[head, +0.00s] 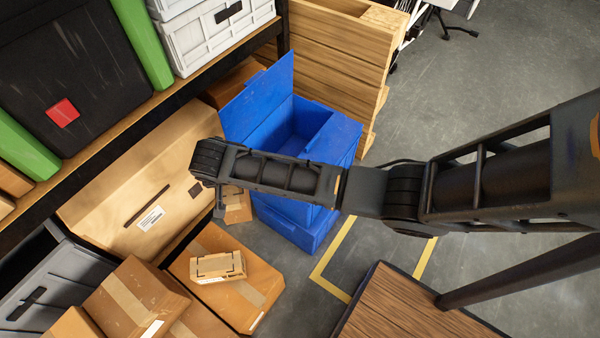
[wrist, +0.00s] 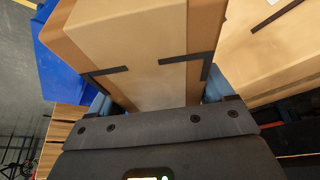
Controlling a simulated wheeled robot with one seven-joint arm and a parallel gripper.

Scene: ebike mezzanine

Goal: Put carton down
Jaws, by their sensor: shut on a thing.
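A tan carton (wrist: 150,85) with black corner marks fills the space between my gripper's fingers (wrist: 158,98) in the wrist view. My gripper (head: 220,206) is shut on it. In the head view the held carton (head: 238,207) shows only partly, below my arm and in front of the blue bin. Its underside is hidden, so I cannot tell whether it touches anything below. A similar small carton (head: 218,266) with black marks lies on a larger flat cardboard box (head: 262,283).
Blue bins (head: 335,138) stand behind my arm, beside wooden crates (head: 345,45). A large cardboard box (head: 150,190) sits on the left under the shelf (head: 130,118). More boxes (head: 135,297) lie at lower left. Grey floor with yellow lines (head: 333,262) is clear in the middle.

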